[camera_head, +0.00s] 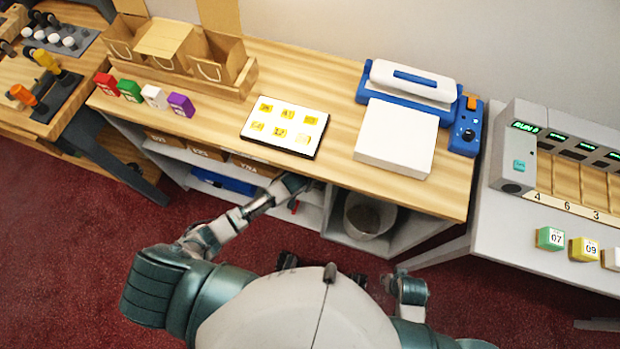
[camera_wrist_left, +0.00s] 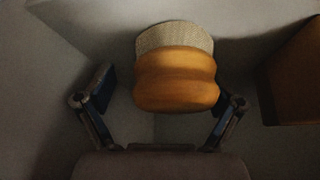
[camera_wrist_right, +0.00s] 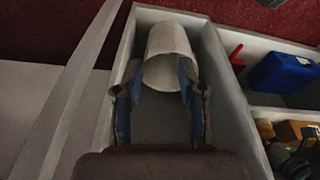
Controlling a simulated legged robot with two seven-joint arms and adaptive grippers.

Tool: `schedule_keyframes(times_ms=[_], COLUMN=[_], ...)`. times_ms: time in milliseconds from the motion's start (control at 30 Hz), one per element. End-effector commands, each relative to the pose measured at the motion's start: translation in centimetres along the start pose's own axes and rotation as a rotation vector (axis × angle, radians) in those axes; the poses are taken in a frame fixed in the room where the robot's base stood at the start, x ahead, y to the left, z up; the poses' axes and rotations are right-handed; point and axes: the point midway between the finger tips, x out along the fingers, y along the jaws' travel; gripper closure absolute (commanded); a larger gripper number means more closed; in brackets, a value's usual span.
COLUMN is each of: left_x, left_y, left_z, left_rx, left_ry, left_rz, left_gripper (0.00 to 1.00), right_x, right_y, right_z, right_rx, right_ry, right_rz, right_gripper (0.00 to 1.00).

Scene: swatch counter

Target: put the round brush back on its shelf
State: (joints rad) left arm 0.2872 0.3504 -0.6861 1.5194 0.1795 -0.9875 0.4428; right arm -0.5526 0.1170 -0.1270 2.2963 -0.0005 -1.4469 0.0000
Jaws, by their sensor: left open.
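The round brush (camera_wrist_left: 175,78) shows in the left wrist view, with a rounded orange-brown wooden body and a pale bristle end. It lies between the parted fingers of my left gripper (camera_wrist_left: 165,98). The fingers are open, with a gap at the left finger; contact on the right side is unclear. Grey shelf surfaces surround the brush. In the head view my left forearm reaches under the counter (camera_head: 340,168), which hides the hand and brush. My right gripper (camera_wrist_right: 158,92) is open in the right wrist view, its fingers apart before a pale round bin (camera_wrist_right: 170,58).
The bin (camera_head: 368,216) stands in an open compartment under the counter. A brown box (camera_wrist_left: 298,75) is right of the brush. A blue case (camera_wrist_right: 284,72) and a red item (camera_wrist_right: 237,58) sit in the neighbouring compartment. A white card (camera_head: 285,126) and white block (camera_head: 396,137) lie on top.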

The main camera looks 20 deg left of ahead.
Motion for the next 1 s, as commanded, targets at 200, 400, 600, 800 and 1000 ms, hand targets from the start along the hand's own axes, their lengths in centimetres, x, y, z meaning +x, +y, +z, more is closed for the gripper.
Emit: schedule_keyframes(times_ms=[200, 400, 600, 800, 1000], left_x=[-1.8, -5.9, -9.7, -11.7, -11.9], left_y=[-0.1, 0.0, 0.1, 0.0, 0.0], left_z=[-0.1, -0.2, -0.2, -0.1, 0.1], left_rx=[-0.001, 0.000, 0.002, 0.000, -0.001], left_ry=[0.002, 0.003, 0.002, 0.000, -0.002], left_rz=[0.002, 0.000, -0.001, 0.000, 0.001], left_gripper=[0.07, 0.07, 0.07, 0.07, 0.07], right_x=[1.6, 5.4, 8.8, 10.5, 10.9], right_y=[-0.3, -0.3, -0.4, -0.5, -0.6], right_z=[0.1, 0.9, 2.2, 3.1, 3.3], right_rx=[-0.002, -0.005, -0.008, -0.011, -0.011], right_ry=[-0.004, -0.015, -0.025, -0.030, -0.031], right_rz=[-0.002, -0.004, -0.007, -0.007, -0.006], right_gripper=[0.60, 0.60, 0.60, 0.60, 0.60])
